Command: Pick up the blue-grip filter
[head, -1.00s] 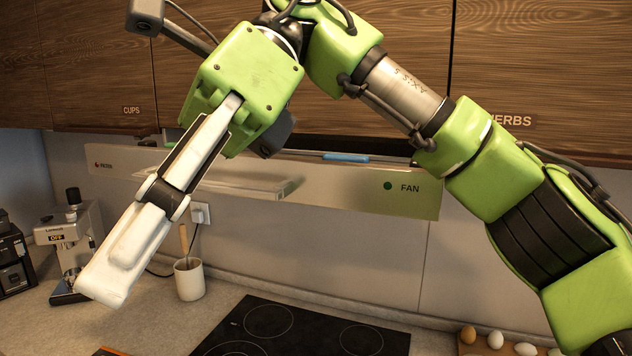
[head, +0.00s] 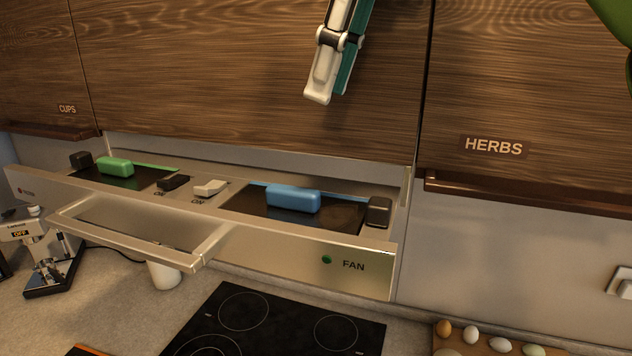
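The blue-grip filter (head: 292,198) lies in the right part of the pulled-out fan hood, a dark flat panel with a blue block grip on top. My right gripper (head: 318,98) hangs from the top of the head view, in front of the wooden cabinet doors. It is above the blue grip in the picture and apart from it. A white finger shows with a teal part behind it; I cannot tell how far its fingers are apart. It holds nothing that I can see. My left gripper is not in view.
A green-grip filter (head: 115,167) lies in the hood's left part. Two switches and dark end blocks sit between and beside the filters. A tilted frame (head: 128,245) juts from the hood front. Below are a cooktop (head: 270,325), a coffee machine (head: 40,250) and an egg tray (head: 450,348).

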